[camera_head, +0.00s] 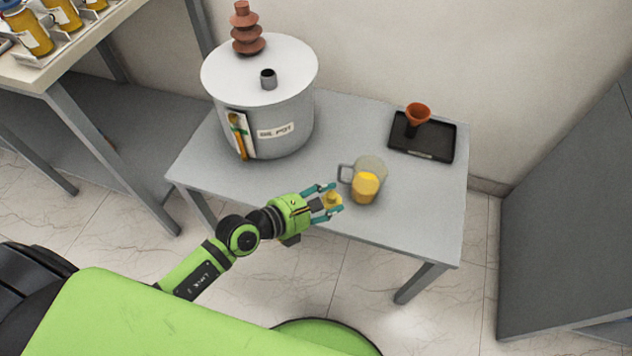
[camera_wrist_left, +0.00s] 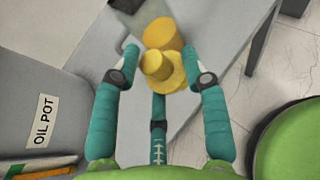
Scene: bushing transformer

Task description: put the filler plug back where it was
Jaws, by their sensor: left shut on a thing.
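My left gripper (camera_head: 327,201) is shut on the filler plug (camera_head: 333,199), a small yellow stepped piece. It holds the plug above the table's front part, just left of the glass jug. In the left wrist view the plug (camera_wrist_left: 162,68) sits between the teal fingers of the gripper (camera_wrist_left: 160,62), its narrower knob towards the camera. The grey oil pot (camera_head: 270,120) stands at the table's back left. A short dark open neck (camera_head: 268,78) rises from its white lid, with no plug in it. My right gripper is not in view.
A brown ribbed bushing (camera_head: 247,32) stands at the lid's back edge. The glass jug (camera_head: 369,170) holds yellow liquid, close to my gripper. A black tray (camera_head: 430,150) with an orange funnel (camera_head: 417,114) lies at the back right. The table's front right (camera_head: 420,215) is clear.

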